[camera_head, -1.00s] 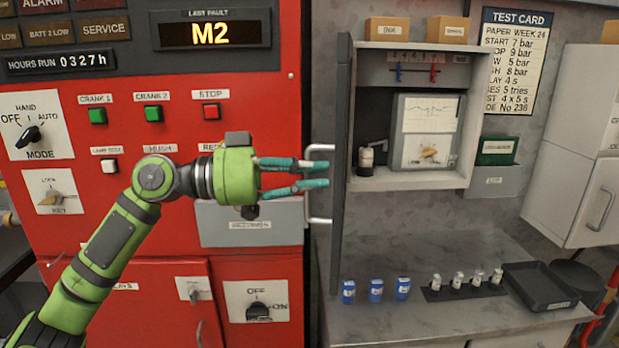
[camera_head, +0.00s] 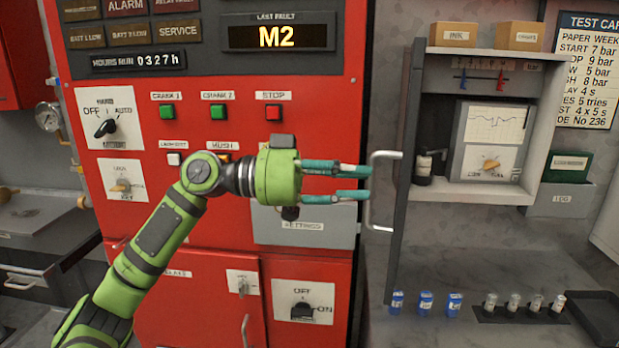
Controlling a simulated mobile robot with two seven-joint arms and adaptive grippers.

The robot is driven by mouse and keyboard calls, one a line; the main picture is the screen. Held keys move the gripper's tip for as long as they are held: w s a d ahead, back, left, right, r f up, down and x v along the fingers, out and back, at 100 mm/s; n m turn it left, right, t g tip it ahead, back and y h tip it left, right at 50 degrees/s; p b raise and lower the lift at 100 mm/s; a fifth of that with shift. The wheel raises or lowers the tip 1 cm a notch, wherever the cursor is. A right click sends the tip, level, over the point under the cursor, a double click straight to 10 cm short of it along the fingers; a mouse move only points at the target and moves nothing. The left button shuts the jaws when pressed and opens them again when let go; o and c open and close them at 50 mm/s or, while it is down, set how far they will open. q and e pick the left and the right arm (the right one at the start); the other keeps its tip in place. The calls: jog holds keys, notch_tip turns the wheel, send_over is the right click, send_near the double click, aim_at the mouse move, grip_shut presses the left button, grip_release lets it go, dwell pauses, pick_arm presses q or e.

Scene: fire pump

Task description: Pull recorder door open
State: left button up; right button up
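The recorder door (camera_head: 406,170) is a tall dark grey panel on the left side of the recorder cabinet. It stands swung out, seen nearly edge-on, with the cabinet's inside exposed. Its silver bar handle (camera_head: 380,229) sticks out to the left, with the bar upright. My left gripper (camera_head: 368,183) comes from the left, its two teal fingers apart, one above the other. The fingertips overlap the handle's bar in the picture; I cannot tell whether they touch it. Nothing is seen held between them. My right gripper is not in view.
The recorder (camera_head: 491,143) with its chart sits in the open cabinet (camera_head: 530,195). Blue containers (camera_head: 426,303) and small vials (camera_head: 514,302) stand on the counter (camera_head: 450,270) below the door. The red panel (camera_head: 215,265) is behind my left arm.

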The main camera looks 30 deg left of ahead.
pick_arm(q)
jog(key=v, duration=0.9)
jog(key=shift+s+a, duration=0.1)
